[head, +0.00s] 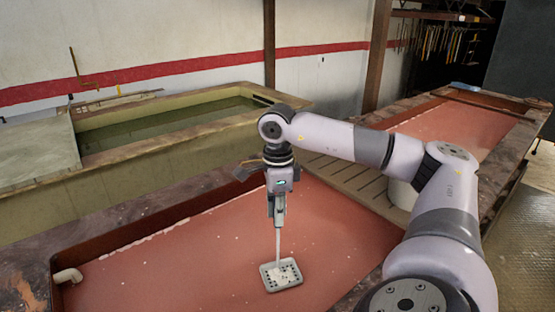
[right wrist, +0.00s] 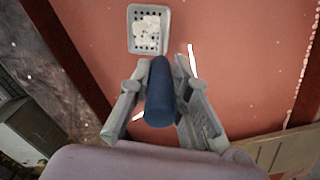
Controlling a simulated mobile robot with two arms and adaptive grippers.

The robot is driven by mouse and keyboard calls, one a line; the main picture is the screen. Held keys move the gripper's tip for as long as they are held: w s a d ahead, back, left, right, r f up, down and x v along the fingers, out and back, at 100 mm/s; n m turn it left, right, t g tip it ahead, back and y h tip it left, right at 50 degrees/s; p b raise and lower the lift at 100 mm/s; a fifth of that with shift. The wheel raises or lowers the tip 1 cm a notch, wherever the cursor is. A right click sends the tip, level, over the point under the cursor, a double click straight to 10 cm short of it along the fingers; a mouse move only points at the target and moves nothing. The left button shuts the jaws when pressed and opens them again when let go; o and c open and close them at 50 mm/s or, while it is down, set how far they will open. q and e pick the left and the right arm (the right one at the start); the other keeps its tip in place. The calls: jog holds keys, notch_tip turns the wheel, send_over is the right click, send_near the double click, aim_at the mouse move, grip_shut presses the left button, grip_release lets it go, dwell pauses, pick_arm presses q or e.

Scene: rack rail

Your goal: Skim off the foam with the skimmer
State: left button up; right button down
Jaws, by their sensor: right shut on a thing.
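My right gripper (head: 278,212) is shut on the dark blue handle (right wrist: 160,95) of the skimmer (head: 267,283). The skimmer's grey, square, perforated head hangs at the end of a thin shaft, over or at the red surface of the near vat (head: 180,265). I cannot tell whether it touches the surface. White foam (head: 286,273) lies on the head, and it also shows in the right wrist view (right wrist: 147,30). A thin line of white foam (head: 165,236) runs along the vat's far wall, with small white specks scattered on the red surface. My left gripper is not in view.
A slatted wooden board (head: 345,178) lies to the right, beyond the near vat. Another red vat (head: 460,125) stands at the back right. A stone basin with greenish water (head: 165,125) stands at the back left. A pale pipe (head: 68,275) sticks out at the vat's left corner.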

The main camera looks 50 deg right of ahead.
jog(key=shift+r+p, duration=4.7)
jog(key=shift+r, duration=1.55)
jog(key=shift+s+f, duration=0.1)
